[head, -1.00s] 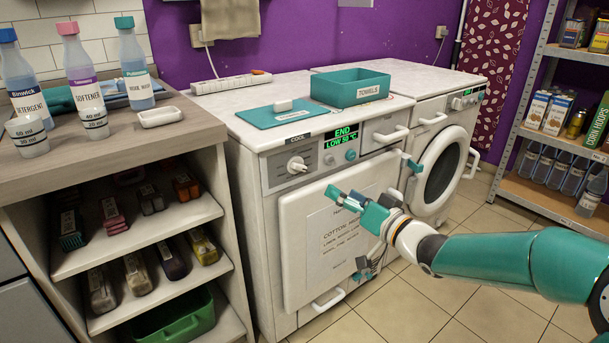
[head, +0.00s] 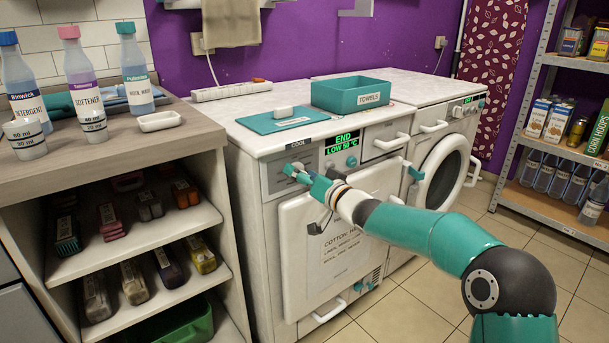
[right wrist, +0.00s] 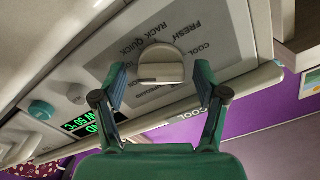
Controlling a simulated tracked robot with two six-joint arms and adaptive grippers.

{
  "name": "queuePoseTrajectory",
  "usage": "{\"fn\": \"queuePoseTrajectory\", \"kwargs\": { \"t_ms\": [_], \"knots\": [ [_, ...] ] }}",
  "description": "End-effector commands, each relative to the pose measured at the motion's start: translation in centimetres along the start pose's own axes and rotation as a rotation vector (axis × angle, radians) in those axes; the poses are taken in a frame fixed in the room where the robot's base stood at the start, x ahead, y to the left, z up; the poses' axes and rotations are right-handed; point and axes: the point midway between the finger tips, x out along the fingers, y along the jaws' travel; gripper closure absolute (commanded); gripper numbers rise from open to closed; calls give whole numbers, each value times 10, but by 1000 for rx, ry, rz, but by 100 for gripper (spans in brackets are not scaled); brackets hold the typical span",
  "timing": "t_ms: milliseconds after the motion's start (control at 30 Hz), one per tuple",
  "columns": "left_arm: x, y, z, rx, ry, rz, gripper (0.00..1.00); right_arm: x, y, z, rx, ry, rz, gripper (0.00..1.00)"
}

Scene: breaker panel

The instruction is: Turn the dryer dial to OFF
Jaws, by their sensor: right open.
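The dryer dial (right wrist: 162,64) is a round off-white knob with a raised grip bar on the grey panel of the left-hand machine. Printed words around it include FRESH, RACK, QUICK and COOL; its exact setting is hard to read. My right gripper (right wrist: 160,80) is open, its two fingers on either side of the dial with visible gaps, not closed on it. In the head view my right gripper (head: 302,174) is at the panel and hides most of the dial. My left gripper is not in view.
The dryer display (head: 342,143) reads END, LOW 50 °C. A teal knob (head: 351,161) sits below it. A teal TOWELS box (head: 350,96) and a teal board (head: 282,121) rest on top. A shelf counter (head: 95,150) with bottles stands close on the left.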

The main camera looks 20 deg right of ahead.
Motion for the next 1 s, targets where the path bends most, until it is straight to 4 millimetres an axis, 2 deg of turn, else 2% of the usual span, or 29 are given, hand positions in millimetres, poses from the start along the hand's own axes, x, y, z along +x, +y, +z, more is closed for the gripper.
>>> {"fn": "queuePoseTrajectory", "kwargs": {
  "t_ms": [267, 600, 633, 1000],
  "knots": [
    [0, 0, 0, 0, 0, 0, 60, 1, 0, 0, 0, -1, 0, 29],
    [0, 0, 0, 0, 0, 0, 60, 0, 1, 0, 0, 0, 1, 85],
    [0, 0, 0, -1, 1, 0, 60, -2, 6, -3, -2, 0, 2, 85],
    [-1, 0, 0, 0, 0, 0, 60, -2, 4, -2, -63, 1, 8, 85]
  ]
}}
